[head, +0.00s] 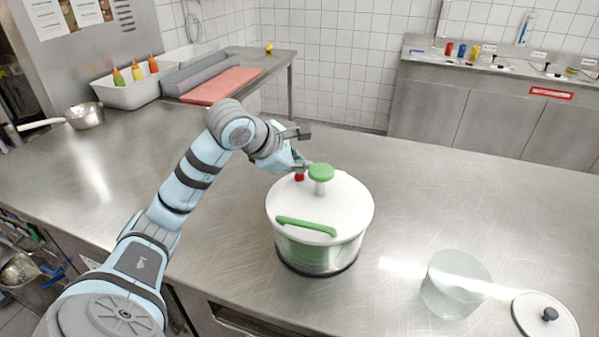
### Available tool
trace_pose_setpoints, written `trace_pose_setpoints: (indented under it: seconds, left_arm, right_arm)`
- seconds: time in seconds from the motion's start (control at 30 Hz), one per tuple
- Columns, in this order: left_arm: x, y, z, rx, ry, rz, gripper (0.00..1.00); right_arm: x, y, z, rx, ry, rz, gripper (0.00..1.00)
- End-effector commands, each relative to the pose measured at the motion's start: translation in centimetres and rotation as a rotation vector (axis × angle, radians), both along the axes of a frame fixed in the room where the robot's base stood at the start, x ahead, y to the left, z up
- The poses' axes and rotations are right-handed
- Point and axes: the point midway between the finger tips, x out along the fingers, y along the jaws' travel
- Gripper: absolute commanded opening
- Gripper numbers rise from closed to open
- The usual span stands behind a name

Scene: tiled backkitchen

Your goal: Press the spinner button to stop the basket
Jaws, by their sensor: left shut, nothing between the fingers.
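The salad spinner (345,213) stands on the steel counter, with a white lid, a clear bowl and a dark base. Its lid carries a green knob (321,173) on a short stem, a green handle bar (306,226) and a small red button (299,177) near the back left edge. My left gripper (302,166) is shut and empty, its tip right above or at the red button. I cannot tell if it touches the button. My right gripper is not in view.
A glass container (455,284) and a round white lid with a black knob (545,315) are at the lower right. A saucepan (85,115) and a white bin with sauce bottles (133,92) are at the left.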

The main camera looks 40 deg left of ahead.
Motion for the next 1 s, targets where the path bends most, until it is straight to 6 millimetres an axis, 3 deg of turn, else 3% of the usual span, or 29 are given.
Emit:
trace_pose_setpoints:
  seconds: [0.13, 0.57, 1.0]
  left_arm:
    - [0.0, 0.0, 1.2, 0.000, 0.000, 0.000, 0.00]
    - [0.0, 0.0, 1.6, -0.001, -0.001, -0.001, 0.00]
    - [0.0, 0.0, 6.1, -0.001, -0.001, -0.001, 0.00]
  right_arm:
    - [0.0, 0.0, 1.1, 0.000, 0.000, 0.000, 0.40]
    - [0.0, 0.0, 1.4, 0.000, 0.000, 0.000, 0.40]
    - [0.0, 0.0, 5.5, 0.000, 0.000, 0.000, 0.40]
